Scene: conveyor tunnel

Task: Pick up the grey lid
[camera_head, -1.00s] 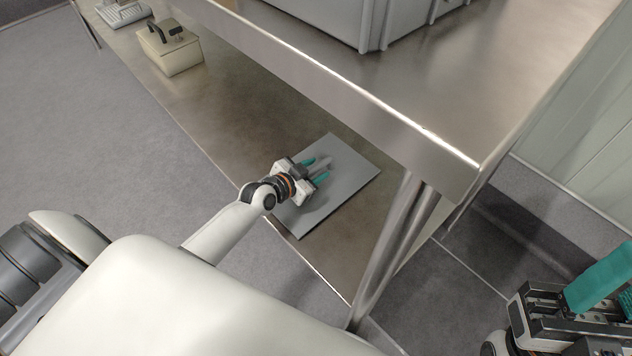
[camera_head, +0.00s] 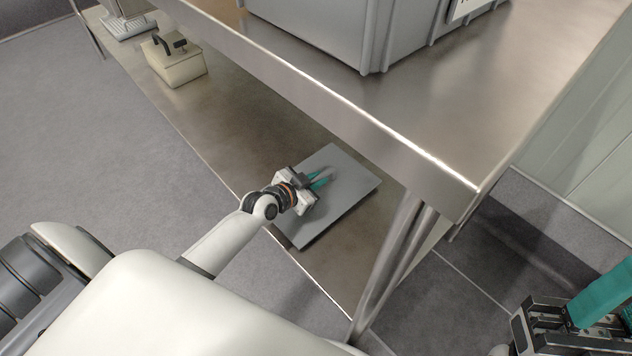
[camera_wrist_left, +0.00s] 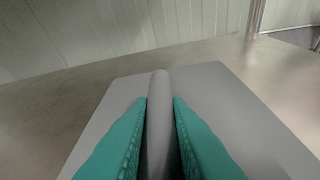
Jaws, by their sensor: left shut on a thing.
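The grey lid (camera_head: 345,192) is a flat rectangular plate over the lower steel shelf of the table. In the head view its front edge looks slightly raised, with a dark gap and shadow beneath. My left gripper (camera_head: 318,182) is over the middle of the lid, its teal fingers shut on the lid's handle. In the left wrist view the teal fingers (camera_wrist_left: 160,140) press on both sides of the rounded grey handle (camera_wrist_left: 159,95), with the lid plate (camera_wrist_left: 215,85) spreading around it. My right gripper (camera_head: 590,305) shows at the lower right, away from the table; its jaw opening is unclear.
The upper steel tabletop (camera_head: 400,135) overhangs the shelf, with a large grey crate (camera_head: 320,30) on it. A table leg (camera_head: 390,260) stands right of the lid. A cream box with a dark handle (camera_head: 178,65) sits farther left on the shelf.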

